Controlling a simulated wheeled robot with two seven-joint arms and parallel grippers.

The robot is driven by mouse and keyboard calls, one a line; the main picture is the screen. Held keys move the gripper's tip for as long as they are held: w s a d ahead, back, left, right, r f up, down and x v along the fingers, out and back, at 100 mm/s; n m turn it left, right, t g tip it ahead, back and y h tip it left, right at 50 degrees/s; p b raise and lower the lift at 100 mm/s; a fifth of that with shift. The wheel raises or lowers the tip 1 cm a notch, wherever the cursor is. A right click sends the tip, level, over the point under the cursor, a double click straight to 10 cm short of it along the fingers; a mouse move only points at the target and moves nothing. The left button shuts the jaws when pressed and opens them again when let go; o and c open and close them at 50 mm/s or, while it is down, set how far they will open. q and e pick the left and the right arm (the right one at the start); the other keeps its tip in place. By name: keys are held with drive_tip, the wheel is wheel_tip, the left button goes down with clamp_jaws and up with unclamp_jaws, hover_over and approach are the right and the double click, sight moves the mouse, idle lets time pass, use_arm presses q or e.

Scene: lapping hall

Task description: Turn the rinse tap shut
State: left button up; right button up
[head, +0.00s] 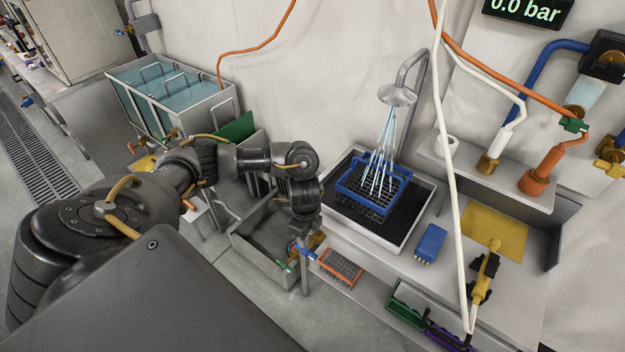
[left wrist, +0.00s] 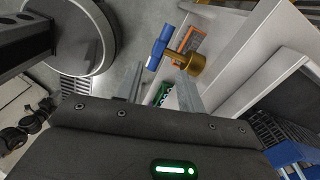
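The rinse tap shows in the left wrist view as a brass body (left wrist: 190,63) with a blue handle (left wrist: 159,47). In the head view, its blue handle (head: 307,253) is small and partly hidden by my left gripper at the bench's left front edge. My left gripper (left wrist: 162,82) is open and empty, its two fingers apart and pointing toward the tap; whether a finger touches the handle I cannot tell. Water streams from the shower head (head: 397,96) into a blue basket (head: 347,186) in the rinse tray (head: 405,240). My right gripper is not in view.
An orange rack (head: 340,268) sits close to the tap, below the tray. A blue block (head: 431,243) lies right of the tray. Tanks (head: 170,95) stand at the back left. A white hose (head: 450,150) hangs in front of the bench. Grey floor is clear at the front.

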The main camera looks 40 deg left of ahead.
use_arm(q)
drive_tip(key=w+d+f+n+t+h+b, duration=0.1)
drive_tip(key=d+f+n+t+h+b, duration=0.3)
drive_tip(key=d+f, duration=1.15)
drive_tip(key=s+a+f+n+b, duration=0.1)
drive_tip(key=s+f, duration=0.3)
drive_tip(key=f, duration=0.4)
drive_tip(key=s+a+f+n+b, duration=0.2)
drive_tip(key=s+f+n+b, duration=0.1)
drive_tip(key=f, duration=0.4)
drive_tip(key=s+a+f+n+b, duration=0.1)
drive_tip(key=s+f+n+b, duration=0.1)
drive_tip(key=s+f, duration=0.3)
drive_tip(key=shift+a+f+y, duration=0.25)
drive_tip(key=shift+f+y, duration=0.05)
drive_tip(key=shift+f, duration=1.55)
